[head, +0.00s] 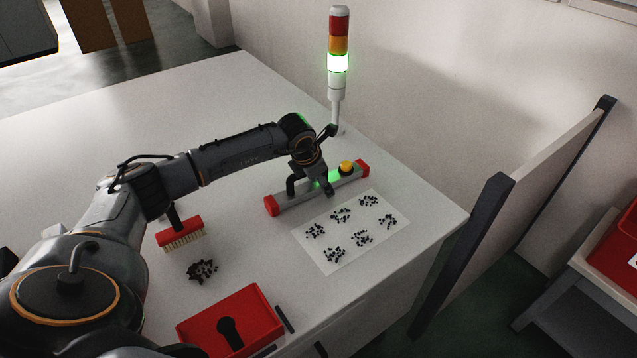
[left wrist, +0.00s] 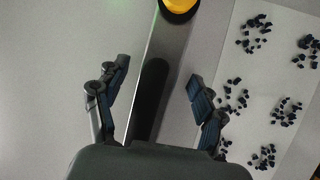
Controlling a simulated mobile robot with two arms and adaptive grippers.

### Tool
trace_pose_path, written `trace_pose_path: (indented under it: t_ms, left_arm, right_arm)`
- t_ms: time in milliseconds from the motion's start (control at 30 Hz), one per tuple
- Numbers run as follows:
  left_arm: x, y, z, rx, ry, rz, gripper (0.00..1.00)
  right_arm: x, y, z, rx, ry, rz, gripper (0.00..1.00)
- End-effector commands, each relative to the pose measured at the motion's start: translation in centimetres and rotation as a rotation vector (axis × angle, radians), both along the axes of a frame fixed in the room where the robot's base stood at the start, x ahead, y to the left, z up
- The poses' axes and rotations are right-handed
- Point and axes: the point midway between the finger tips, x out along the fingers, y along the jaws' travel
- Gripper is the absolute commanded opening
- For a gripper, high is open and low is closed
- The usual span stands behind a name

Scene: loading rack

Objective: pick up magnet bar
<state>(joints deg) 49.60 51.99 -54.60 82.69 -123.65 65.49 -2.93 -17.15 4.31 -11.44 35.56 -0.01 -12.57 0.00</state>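The magnet bar (head: 290,202) is a long grey bar with red end caps, lying on the white table. It has a black handle and a yellow knob (head: 346,167) near its far end. My left gripper (head: 322,186) is low over the bar's middle. In the left wrist view the gripper (left wrist: 157,76) is open, one finger on each side of the bar (left wrist: 170,45). The dark handle (left wrist: 151,88) lies between the fingers, with nothing gripped. I cannot tell exactly how high the fingertips are. My right gripper is not in view.
A white sheet (head: 328,262) with several piles of black bits lies right beside the bar. A red brush (head: 178,231), a loose dark pile (head: 202,271) and a red tray (head: 260,310) are nearer. A signal tower (head: 338,65), lit green, stands behind.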

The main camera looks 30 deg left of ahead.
Motion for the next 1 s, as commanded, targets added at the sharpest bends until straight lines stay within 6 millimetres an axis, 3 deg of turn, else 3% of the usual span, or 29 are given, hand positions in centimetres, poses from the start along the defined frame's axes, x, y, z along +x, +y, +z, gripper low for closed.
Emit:
trace_pose_path:
  t_ms: [33, 300, 733, 933, 1000]
  left_arm:
    - [0.0, 0.0, 0.0, 0.0, 0.0, 0.0, 0.54]
    - [0.0, 0.0, 0.0, 0.0, 0.0, 0.0, 0.0]
    - [0.1, 0.0, 0.6, -0.001, -0.004, 0.0, 0.0]
    - [0.2, 0.0, 2.9, 0.0, -0.01, -0.001, 0.0]
    - [-0.7, 0.0, 4.2, 0.001, -0.008, -0.003, 0.0]
  right_arm:
    - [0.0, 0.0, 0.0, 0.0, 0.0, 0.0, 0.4]
    - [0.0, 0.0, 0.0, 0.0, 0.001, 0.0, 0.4]
    - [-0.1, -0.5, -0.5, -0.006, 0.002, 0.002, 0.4]
    - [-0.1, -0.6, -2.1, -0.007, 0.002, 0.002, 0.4]
    - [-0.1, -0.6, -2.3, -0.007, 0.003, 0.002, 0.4]
